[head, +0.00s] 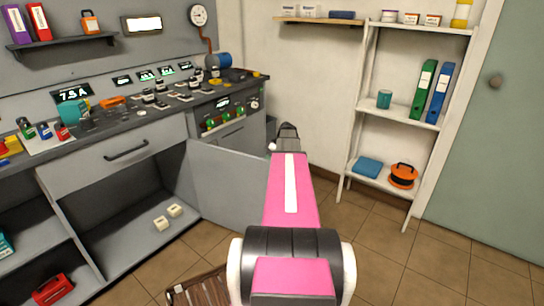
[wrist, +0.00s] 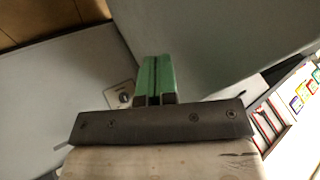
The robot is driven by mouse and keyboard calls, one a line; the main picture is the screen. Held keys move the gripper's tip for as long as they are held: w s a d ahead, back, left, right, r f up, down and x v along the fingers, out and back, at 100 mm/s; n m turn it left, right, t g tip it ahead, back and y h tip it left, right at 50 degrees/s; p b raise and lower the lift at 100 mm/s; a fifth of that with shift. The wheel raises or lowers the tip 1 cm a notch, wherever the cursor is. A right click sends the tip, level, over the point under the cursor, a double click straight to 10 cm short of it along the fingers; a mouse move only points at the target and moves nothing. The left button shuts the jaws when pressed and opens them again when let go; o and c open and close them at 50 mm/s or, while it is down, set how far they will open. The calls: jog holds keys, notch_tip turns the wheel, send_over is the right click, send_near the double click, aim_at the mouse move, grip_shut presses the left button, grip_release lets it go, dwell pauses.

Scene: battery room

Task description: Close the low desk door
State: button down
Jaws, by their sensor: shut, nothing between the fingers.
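The low desk door (head: 228,178) is a flat grey panel. It stands open at the right of the low compartment (head: 125,215), swung out from the desk front. My gripper (wrist: 155,75) shows in the wrist view with its green fingers shut together and empty. Grey panels lie around the fingers there, and a small plate with a round dark lock (wrist: 122,95) is just left of the fingertips. In the head view my pink arm hides the fingers, beyond the door's right edge. I cannot tell whether they touch the door.
Two cream blocks (head: 167,217) lie in the open compartment. A closed drawer (head: 115,158) with a dark handle is above it. A brown slatted crate (head: 195,288) stands on the floor in front. A white shelf rack (head: 402,124) stands at the right, with clear floor before it.

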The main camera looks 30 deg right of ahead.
jog(key=shift+s+a, duration=0.45)
jog(key=shift+a, duration=0.15)
